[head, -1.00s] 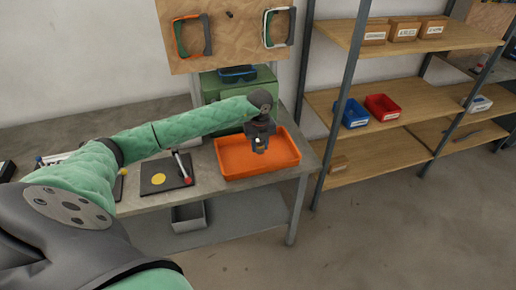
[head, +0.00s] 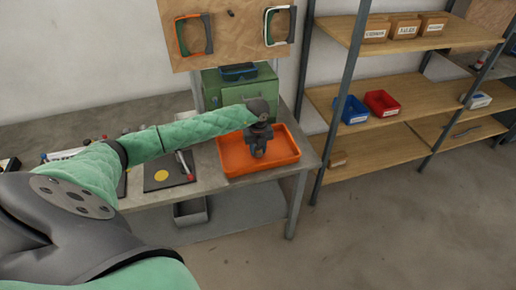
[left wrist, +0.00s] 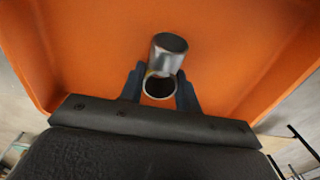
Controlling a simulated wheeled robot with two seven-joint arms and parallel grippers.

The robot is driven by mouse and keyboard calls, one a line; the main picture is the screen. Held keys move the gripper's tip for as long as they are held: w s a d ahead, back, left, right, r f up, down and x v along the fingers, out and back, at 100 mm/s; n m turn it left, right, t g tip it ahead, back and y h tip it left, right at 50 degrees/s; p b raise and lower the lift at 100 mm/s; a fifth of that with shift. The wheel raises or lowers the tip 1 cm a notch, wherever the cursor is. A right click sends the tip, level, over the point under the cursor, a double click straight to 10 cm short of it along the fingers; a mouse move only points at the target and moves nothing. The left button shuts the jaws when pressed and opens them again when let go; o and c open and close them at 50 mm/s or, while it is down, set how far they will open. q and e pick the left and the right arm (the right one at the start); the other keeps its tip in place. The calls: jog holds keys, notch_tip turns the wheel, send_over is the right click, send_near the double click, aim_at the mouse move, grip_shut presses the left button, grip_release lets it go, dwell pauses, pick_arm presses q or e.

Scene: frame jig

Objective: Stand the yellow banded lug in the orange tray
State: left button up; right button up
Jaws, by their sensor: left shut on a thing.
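The orange tray (head: 232,168) sits on the right end of the grey bench. It also fills most of the left wrist view (left wrist: 90,50). My left gripper (head: 259,153) is over the tray, pointing down. In the left wrist view its two dark fingers (left wrist: 160,92) are shut on the lug (left wrist: 168,60), a short silvery metal piece with round dark ends and a trace of yellow by the left finger. The fingers hide much of the band. I cannot tell whether the lug touches the tray floor. My right gripper is not in view.
Left of the tray, a dark mat (head: 165,173) carries a yellow disc (head: 161,175) and a red-tipped tool. A green cabinet (head: 239,88) stands behind the tray. A shelf rack with blue (head: 350,110) and red (head: 381,103) bins is to the right.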

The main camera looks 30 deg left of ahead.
pick_arm(q)
jog(key=shift+f, duration=0.1)
jog(key=o, duration=1)
